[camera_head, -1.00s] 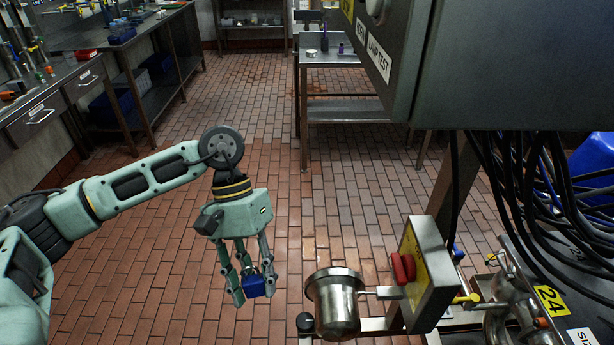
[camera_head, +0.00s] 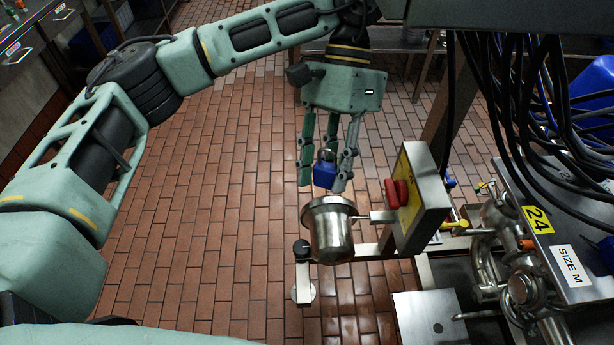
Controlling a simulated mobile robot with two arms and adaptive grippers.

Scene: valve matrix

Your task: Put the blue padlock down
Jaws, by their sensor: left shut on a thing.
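The blue padlock (camera_head: 325,174) is held between the fingers of my left gripper (camera_head: 326,170), which points down and is shut on it. The padlock hangs in the air, just above and behind the rim of a round steel cup (camera_head: 329,226) in this view. Whether it touches the rim I cannot tell. My fingers hide part of the padlock's upper side. My right gripper does not show.
A yellow and grey box with a red knob (camera_head: 398,192) stands right of the cup. Black cables (camera_head: 540,100), steel valve pipes (camera_head: 500,230) and a panel marked 24 (camera_head: 537,219) fill the right side. Brick floor (camera_head: 200,230) lies open at left.

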